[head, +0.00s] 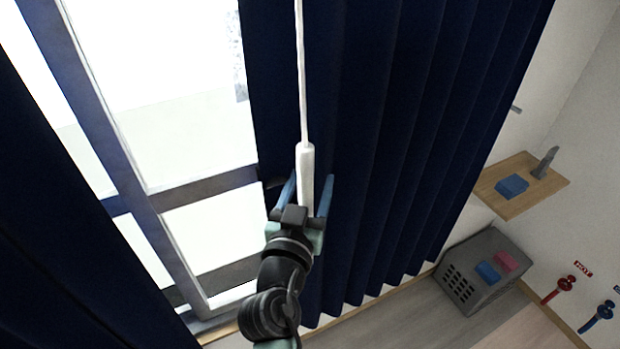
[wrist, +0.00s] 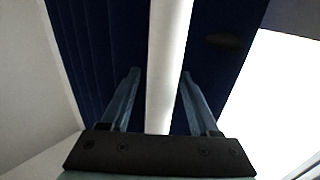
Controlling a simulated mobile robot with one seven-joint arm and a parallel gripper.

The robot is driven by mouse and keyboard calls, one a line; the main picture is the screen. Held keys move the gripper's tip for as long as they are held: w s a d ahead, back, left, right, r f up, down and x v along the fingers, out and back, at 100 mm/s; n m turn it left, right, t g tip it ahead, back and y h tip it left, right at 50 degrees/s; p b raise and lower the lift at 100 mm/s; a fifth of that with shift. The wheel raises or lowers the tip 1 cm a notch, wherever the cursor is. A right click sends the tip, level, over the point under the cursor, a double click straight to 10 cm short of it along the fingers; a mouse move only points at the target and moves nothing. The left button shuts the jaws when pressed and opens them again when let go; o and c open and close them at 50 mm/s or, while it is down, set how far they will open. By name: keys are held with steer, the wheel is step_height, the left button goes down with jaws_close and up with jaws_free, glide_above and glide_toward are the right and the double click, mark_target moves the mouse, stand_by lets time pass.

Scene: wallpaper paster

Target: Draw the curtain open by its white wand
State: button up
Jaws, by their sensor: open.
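The white wand (head: 306,165) hangs from above in front of the dark blue curtain (head: 390,130), its thicker handle at the lower end. My gripper (head: 307,190) is open, with one blue finger on each side of the wand handle. In the wrist view the wand (wrist: 168,65) runs between the two fingertips of my gripper (wrist: 160,78), with a visible gap on each side. The handle's lowest part is hidden behind my gripper in the head view. The curtain (wrist: 90,50) hangs in folds behind the fingers.
A window (head: 190,130) with bright panes shows left of the curtain, and another dark curtain panel (head: 50,260) hangs at far left. At right are a wooden shelf (head: 525,200) with a blue block, a grey crate (head: 460,290), and red and blue wall fittings.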

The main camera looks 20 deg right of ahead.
jaws_close()
stand_by(0.4)
stand_by(1.1)
